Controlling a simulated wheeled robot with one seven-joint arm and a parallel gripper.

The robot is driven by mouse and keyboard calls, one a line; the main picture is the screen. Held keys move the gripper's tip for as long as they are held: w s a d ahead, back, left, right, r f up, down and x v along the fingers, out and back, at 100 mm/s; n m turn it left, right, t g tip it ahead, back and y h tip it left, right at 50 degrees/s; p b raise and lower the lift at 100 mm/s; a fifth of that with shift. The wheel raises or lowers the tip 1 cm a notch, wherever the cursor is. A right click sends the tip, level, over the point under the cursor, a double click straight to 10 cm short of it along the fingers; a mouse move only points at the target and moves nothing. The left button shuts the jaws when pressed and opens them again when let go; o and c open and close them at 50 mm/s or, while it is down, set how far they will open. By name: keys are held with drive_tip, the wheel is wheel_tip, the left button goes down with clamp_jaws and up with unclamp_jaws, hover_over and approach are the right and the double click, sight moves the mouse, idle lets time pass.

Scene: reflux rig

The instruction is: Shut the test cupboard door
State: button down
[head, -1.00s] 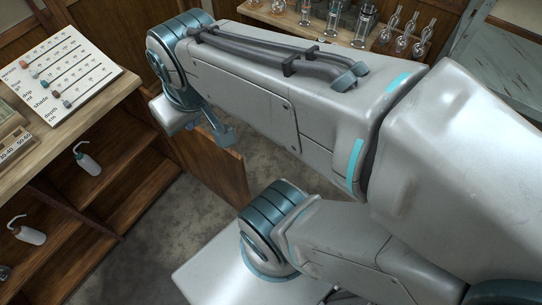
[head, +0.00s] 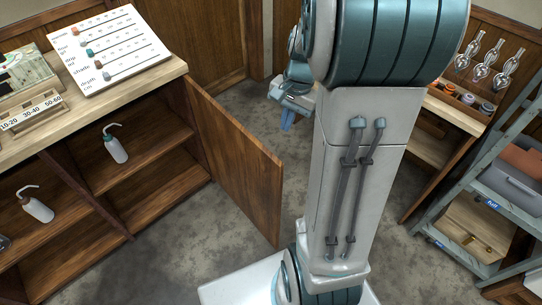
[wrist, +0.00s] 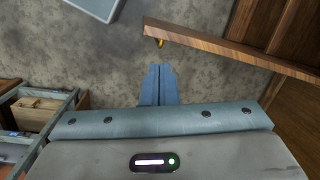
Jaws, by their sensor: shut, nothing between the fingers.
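The test cupboard door (head: 238,168) is a brown wooden panel standing open, swung out from the right side of the cupboard (head: 150,178). Its top edge (wrist: 235,50) crosses the upper right of the wrist view, with a small brass handle (wrist: 161,43) near its free end. My gripper (head: 287,119) is beyond the door in the head view, on the side away from the shelves. In the wrist view its blue fingers (wrist: 159,70) are together and empty, pointing towards the handle end, with floor visible between them and the door.
Wash bottles (head: 116,148) stand on the cupboard shelves. A worktop above holds a printed board (head: 110,50). A grey trolley (head: 480,205) with boxes and a shelf of glassware (head: 485,60) are at right. Bare floor (head: 190,250) lies before the cupboard.

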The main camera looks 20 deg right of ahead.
drive_tip(key=w+d+f+m+g+b, duration=0.15)
drive_tip(key=d+f+m+b, duration=0.35)
drive_tip(key=f, duration=0.9)
drive_tip(key=s+a+f, duration=0.1)
drive_tip(key=a+f, duration=0.4)
drive_tip(key=f, duration=0.4)
drive_tip(key=shift+s+n+y+b, duration=0.15)
drive_tip(key=shift+n+y+b, duration=0.15)
drive_tip(key=shift+n, duration=0.1)
drive_tip(key=shift+a+f, duration=0.1)
